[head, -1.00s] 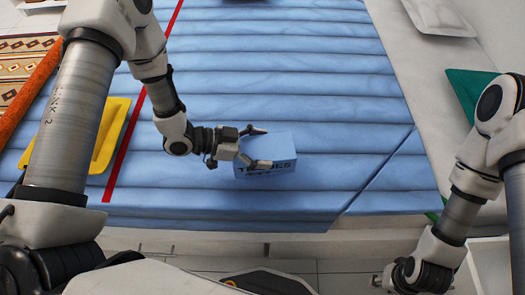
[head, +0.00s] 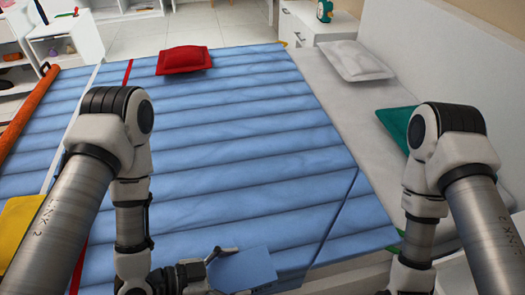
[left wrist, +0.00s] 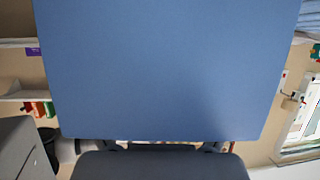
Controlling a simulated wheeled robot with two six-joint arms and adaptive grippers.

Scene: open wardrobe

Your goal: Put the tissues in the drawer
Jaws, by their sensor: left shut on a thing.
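The tissues, a plain blue box (head: 247,268), are at the bottom edge of the head view, over the near part of the blue bed. My left gripper (head: 238,266) is shut on the box, with a finger along its far side. In the left wrist view the box (left wrist: 165,70) fills most of the picture, in front of the dark gripper body, and hides the fingertips. My right arm hangs at the right of the head view and its gripper is out of the picture. I see no open drawer in the current views.
The blue quilt (head: 230,150) is mostly bare. A red pillow (head: 184,60) lies at its far end. White (head: 355,60) and green (head: 395,122) pillows lie at the right, a yellow one (head: 18,235) at the left. A white cabinet (head: 300,40) stands at the back.

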